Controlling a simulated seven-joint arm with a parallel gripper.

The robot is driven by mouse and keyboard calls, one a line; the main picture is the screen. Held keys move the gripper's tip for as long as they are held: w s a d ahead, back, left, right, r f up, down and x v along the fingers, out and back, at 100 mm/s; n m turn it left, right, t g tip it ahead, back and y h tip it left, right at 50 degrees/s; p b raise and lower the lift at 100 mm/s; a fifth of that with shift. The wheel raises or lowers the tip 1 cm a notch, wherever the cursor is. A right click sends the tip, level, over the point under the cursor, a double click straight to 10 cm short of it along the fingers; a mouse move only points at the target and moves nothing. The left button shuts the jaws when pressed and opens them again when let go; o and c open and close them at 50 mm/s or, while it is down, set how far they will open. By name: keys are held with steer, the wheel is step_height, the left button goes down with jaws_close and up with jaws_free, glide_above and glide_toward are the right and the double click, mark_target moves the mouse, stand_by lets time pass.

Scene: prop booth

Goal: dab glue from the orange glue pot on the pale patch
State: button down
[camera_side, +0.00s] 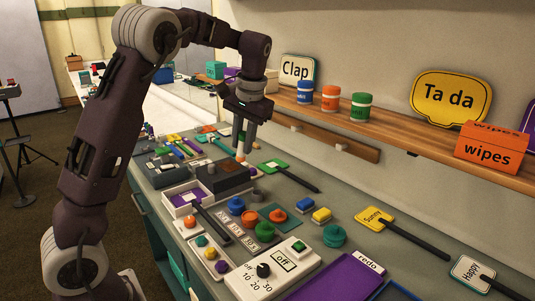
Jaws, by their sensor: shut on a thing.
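My gripper (243,148) points straight down over the far part of the grey counter, with its fingers close together. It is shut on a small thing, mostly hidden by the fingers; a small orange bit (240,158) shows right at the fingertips. An orange pot (330,98) with a white band stands upright on the wooden shelf, between a blue pot (305,92) and a green pot (361,106). Their labels are too small to read, so I cannot tell whether it is the glue pot. I cannot make out the pale patch.
A dark box (222,178) stands just below my gripper. Knobs, blocks and a white dial box (272,270) crowd the near counter (350,235). Paddle signs, including Sunny (374,218), lie at the right. The shelf (400,136) along the wall also bears signs and an orange wipes box (490,149).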

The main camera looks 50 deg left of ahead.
steer(key=s+a+h, duration=0.1)
steer(key=s+a, duration=0.4)
steer(key=a, duration=0.5)
steer(key=s+a, duration=0.4)
steer(key=a, duration=0.6)
steer(key=shift+n+h, duration=0.3)
steer(key=shift+d+f, duration=0.1)
steer(key=shift+f, duration=8.55)
steer(key=shift+f, duration=0.6)
steer(key=shift+w, duration=0.3)
steer(key=shift+s, duration=0.2)
